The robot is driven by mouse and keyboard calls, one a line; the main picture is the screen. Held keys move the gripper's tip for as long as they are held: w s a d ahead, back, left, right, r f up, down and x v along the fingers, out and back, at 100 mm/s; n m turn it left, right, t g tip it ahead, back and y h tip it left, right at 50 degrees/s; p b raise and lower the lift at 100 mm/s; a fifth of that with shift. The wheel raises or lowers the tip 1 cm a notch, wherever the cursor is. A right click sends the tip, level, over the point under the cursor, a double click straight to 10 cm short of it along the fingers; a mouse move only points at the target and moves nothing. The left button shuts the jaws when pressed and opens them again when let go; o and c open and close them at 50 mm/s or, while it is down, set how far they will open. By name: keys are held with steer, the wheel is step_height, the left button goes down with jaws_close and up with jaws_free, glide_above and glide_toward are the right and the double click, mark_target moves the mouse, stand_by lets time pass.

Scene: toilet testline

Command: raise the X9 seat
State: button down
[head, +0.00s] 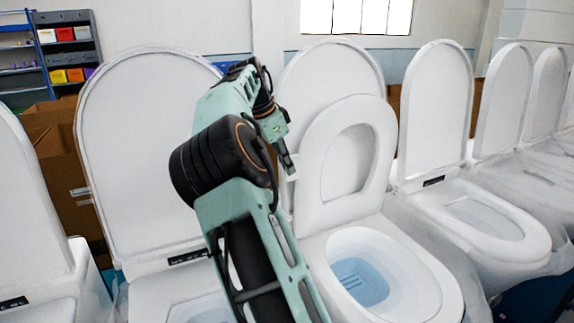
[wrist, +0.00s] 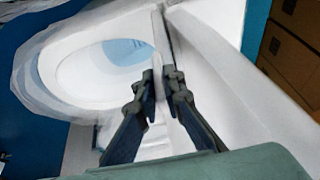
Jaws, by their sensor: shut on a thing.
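The toilet seat (head: 312,190) in the middle of the head view is a white ring standing steeply up off its bowl, in front of the upright lid (head: 300,75). I read no X9 label on it. My gripper (head: 289,170) is at the seat's left edge. In the wrist view my gripper (wrist: 160,82) has its two dark fingers closed around a thin white edge, which appears to be the seat's. The bowl (head: 405,270) with blue water is uncovered; it also shows in the wrist view (wrist: 85,72). I cannot tell whether the seat touches the lid.
A toilet with a raised lid (head: 140,150) stands close on the left, partly behind my arm. More toilets with upright lids (head: 438,105) line the right. Brown cartons (head: 65,180) and a shelf with coloured bins (head: 68,50) stand behind at left.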

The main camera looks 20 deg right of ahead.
steer(key=c, duration=2)
jaws_free()
steer(key=shift+c, duration=0.2)
